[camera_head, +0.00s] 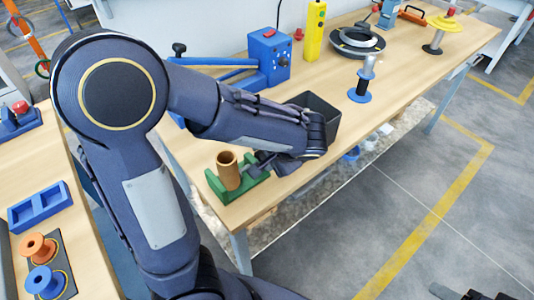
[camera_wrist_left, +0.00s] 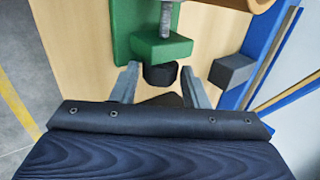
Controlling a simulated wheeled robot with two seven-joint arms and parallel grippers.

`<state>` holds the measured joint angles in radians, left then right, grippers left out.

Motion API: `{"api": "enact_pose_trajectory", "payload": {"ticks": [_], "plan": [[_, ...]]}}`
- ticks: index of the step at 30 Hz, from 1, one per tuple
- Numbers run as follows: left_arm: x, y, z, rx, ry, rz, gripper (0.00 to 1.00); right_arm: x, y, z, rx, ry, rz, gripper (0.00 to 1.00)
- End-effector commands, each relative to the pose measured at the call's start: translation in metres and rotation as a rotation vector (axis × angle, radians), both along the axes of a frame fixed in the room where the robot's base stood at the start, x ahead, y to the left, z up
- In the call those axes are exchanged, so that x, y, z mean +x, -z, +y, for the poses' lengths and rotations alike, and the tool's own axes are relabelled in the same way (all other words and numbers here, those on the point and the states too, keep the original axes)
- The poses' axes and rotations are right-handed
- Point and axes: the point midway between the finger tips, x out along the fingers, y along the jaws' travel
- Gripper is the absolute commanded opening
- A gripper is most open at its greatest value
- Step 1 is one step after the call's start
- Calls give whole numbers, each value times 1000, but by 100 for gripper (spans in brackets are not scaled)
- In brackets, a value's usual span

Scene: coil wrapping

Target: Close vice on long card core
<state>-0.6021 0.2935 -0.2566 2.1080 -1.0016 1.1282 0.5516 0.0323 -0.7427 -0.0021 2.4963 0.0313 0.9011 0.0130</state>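The brown card core (camera_head: 229,171) stands upright in the green vice (camera_head: 213,183) near the front edge of the bench; part of its rim shows at the top of the left wrist view (camera_wrist_left: 262,4). In that view the green vice (camera_wrist_left: 163,48) has a grey screw (camera_wrist_left: 166,18) and a black knob (camera_wrist_left: 160,76). My left gripper (camera_head: 264,163) is beside the vice. Its two fingers (camera_wrist_left: 160,70) are apart on either side of the knob, with no clear contact. Dark parts, seemingly my right gripper (camera_head: 476,294), show at the lower right corner, cut off.
A dark open bin (camera_head: 322,108) stands just behind my left wrist. A blue machine (camera_head: 268,55) and a yellow box (camera_head: 314,30) stand further back. A black-and-blue spool (camera_head: 360,88) is to the right. A side table with a blue tray (camera_head: 40,206) is at left.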

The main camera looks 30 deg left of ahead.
Motion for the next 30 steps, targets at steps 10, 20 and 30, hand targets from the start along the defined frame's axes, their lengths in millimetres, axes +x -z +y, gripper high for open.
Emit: {"api": "enact_pose_trajectory", "payload": {"ticks": [10,20,30], "plan": [[0,-7,4,-67,-8,31,19,0,-16,0,0,0,1,56],[2,-4,7,-300,-3,126,19,0,-47,0,0,0,0,56],[3,-11,11,-375,-10,160,19,0,-67,0,0,0,1,56]]}}
